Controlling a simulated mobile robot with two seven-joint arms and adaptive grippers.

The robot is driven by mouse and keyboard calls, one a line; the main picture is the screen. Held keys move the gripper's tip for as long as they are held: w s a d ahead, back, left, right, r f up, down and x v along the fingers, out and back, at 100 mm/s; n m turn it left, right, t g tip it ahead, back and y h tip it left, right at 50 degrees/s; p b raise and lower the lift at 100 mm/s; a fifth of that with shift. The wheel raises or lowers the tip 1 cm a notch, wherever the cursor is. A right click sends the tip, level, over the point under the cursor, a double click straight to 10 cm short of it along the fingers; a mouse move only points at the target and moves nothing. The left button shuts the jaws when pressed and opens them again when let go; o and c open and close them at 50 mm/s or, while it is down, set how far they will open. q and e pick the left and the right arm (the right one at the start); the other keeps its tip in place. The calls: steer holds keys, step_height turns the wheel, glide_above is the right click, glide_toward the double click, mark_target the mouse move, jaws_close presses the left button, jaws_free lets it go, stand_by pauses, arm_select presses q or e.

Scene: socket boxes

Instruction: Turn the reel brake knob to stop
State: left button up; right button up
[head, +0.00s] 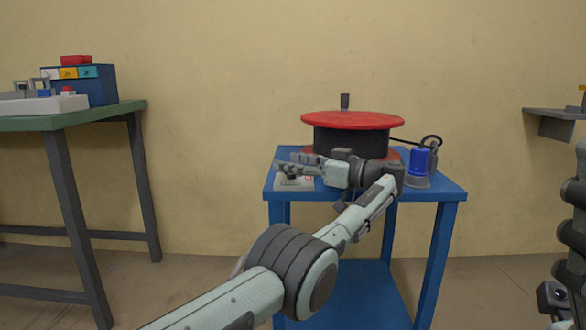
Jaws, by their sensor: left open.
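The reel brake knob (291,176) is a small dark knob on a light grey plate at the front left of the blue table (440,190). It is small and partly covered by my gripper, so I cannot tell its setting. My left gripper (296,164) is open, with its fingers pointing left, at or just above the knob. I cannot tell if they touch it. The reel (352,120), with a red top disc and a dark drum, stands behind my gripper. My right arm shows at the right edge, but its gripper is out of view.
A blue cylinder (418,165) on a grey base and a black cable stand at the table's right. A green-topped bench (90,116) with boxes is at far left, and a grey shelf (553,114) at far right. Open floor lies between bench and table.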

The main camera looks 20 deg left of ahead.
arm_select(q)
step_height(320, 180, up, 9)
steer(key=shift+d+f, duration=0.1)
steer(key=shift+f, duration=0.05)
stand_by(0.5)
